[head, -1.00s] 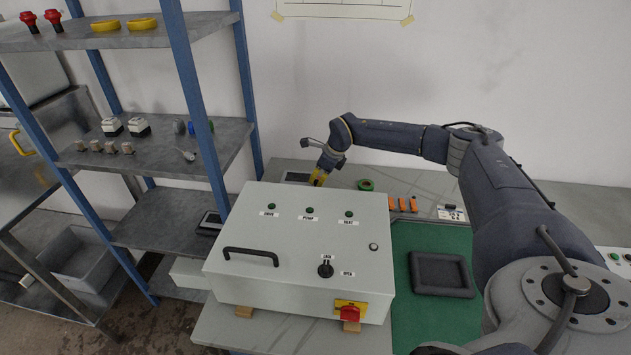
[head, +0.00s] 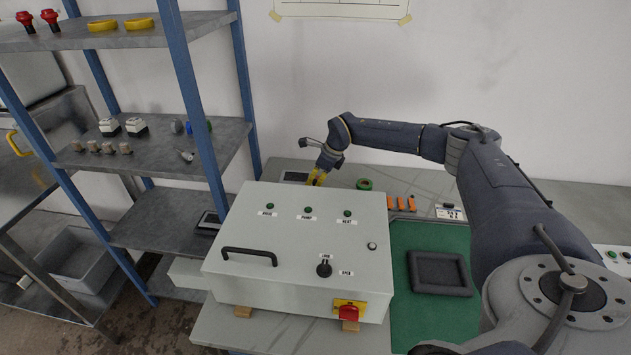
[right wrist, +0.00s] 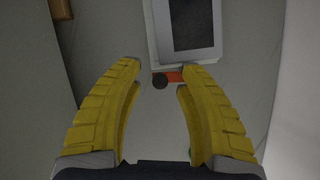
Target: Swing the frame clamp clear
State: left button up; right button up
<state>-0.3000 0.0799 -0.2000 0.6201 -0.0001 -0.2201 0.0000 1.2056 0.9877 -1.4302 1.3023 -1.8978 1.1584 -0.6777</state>
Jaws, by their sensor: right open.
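The frame clamp appears to be the short orange-red bar with a round black knob (right wrist: 160,82), seen in the right wrist view. It lies along the near edge of a light grey frame (right wrist: 157,35) around a dark panel (right wrist: 192,22). My right gripper (right wrist: 162,70) is open, its yellow fingers on either side of the bar and knob, with nothing held. Whether a finger touches the bar cannot be told. In the head view the right gripper (head: 316,182) points down behind the grey cabinet, beside the dark panel (head: 296,176); the clamp cannot be made out there. My left gripper is not in view.
The grey cabinet (head: 290,235) with handle and knobs stands in front of the right gripper. A green tape roll (head: 365,184) and orange pieces (head: 400,203) lie to its right. A dark tray (head: 439,273) lies on the green mat (head: 470,312). Shelving (head: 180,150) stands left.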

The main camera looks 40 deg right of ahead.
jog(key=shift+r, duration=0.1)
jog(key=v, duration=1.2)
dwell(0.4)
